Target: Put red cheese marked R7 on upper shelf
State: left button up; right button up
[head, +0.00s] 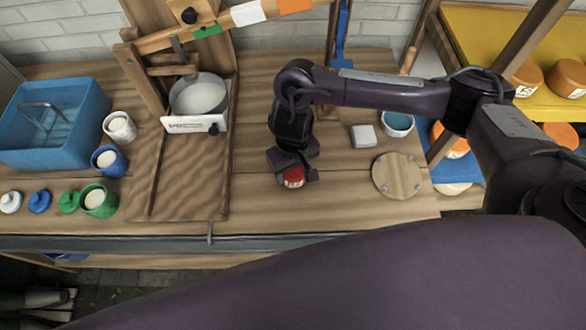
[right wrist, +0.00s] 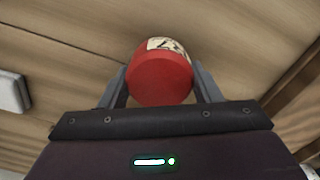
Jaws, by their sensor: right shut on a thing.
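The red cheese (head: 293,177) is a small red round with a pale label, over the middle of the wooden table. My right gripper (head: 292,170) is shut on it. In the right wrist view the red cheese (right wrist: 160,78) sits between both fingers of the right gripper (right wrist: 160,90), its label partly showing a dark mark that I cannot read fully. I cannot tell whether the cheese touches the table. The shelf at the right has a yellow upper board (head: 490,30) with orange cheeses and a blue lower board (head: 450,172). My left gripper is not in view.
A round wooden board (head: 399,176), a white block (head: 364,136) and a blue bowl (head: 397,123) lie between the cheese and the shelf. A wooden press with a pot (head: 198,95) stands left. A blue basin (head: 55,125) and several jars are at far left.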

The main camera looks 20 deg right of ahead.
dwell(0.3)
jog(key=o, duration=1.1)
